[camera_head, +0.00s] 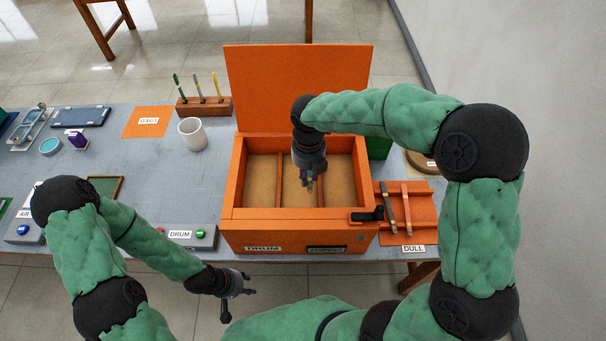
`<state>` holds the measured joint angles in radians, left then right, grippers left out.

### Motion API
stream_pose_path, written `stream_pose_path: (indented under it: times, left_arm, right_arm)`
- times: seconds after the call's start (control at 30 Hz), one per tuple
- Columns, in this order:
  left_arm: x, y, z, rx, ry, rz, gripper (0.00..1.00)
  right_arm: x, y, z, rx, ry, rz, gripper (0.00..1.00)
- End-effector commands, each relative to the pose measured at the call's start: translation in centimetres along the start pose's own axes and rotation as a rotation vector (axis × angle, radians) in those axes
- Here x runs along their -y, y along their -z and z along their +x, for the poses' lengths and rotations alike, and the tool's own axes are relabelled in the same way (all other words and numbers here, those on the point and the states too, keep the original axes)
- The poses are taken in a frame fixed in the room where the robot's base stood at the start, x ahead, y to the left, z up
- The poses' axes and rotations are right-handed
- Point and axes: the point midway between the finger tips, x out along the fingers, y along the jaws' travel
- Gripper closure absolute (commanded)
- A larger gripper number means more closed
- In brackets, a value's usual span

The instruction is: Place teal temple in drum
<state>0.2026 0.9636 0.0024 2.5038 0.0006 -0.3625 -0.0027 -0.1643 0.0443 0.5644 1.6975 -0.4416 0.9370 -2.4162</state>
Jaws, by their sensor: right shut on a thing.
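The drum (240,214) is an orange box marked DRUM, its lid (297,85) raised at the back. Two thin dividers split its tan inside into three compartments. My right gripper (311,181) reaches down into the drum, over the middle compartment and close to the right divider (321,193). It is shut on a small thin piece, most likely the teal temple; the fingers hide most of it and its colour is hard to tell. My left gripper (238,304) is open and empty in front of the table, left of the drum's front.
Two temples, one dark (387,207) and one orange-brown (406,208), lie on the orange DULL tray (425,216) right of the drum. A white cup (192,134) and a tool rack (203,106) stand at the left. A DRUM button box (182,238) sits at the table's front edge.

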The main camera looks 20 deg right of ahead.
Motion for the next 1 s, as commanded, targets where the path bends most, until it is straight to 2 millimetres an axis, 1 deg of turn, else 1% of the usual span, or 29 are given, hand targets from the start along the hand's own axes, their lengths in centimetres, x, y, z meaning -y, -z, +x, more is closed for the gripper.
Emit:
stream_pose_path:
  times: [0.03, 0.2, 0.47, 0.6, 0.7, 0.77, 1.0]
  left_arm:
    - [0.1, 0.0, 0.3, 0.001, 0.000, 0.000, 0.60]
    - [0.4, 0.0, 1.1, 0.000, 0.000, 0.000, 0.60]
    - [0.6, 0.1, 1.7, 0.000, 0.000, 0.000, 0.60]
    - [0.8, 0.1, 2.4, 0.000, 0.000, 0.000, 0.60]
    - [1.0, 0.1, 2.8, 0.000, 0.000, 0.000, 0.60]
    - [1.0, 0.1, 2.8, 0.000, 0.000, 0.000, 0.60]
    - [0.9, 0.1, 2.7, 0.000, 0.000, 0.000, 0.60]
  right_arm:
    - [0.0, 0.1, 0.8, -0.003, 0.002, 0.000, 1.00]
    - [0.0, 0.1, 3.6, -0.005, 0.002, 0.000, 1.00]
    - [0.0, 0.1, 5.9, -0.003, 0.002, 0.000, 1.00]
    - [0.0, 0.2, 8.1, -0.005, 0.002, 0.001, 1.00]
    - [0.0, 0.1, 9.4, -0.003, 0.002, 0.000, 1.00]
    - [0.0, 0.1, 9.7, -0.002, 0.001, 0.000, 1.00]
    - [0.0, 0.1, 9.6, -0.001, 0.001, 0.000, 1.00]
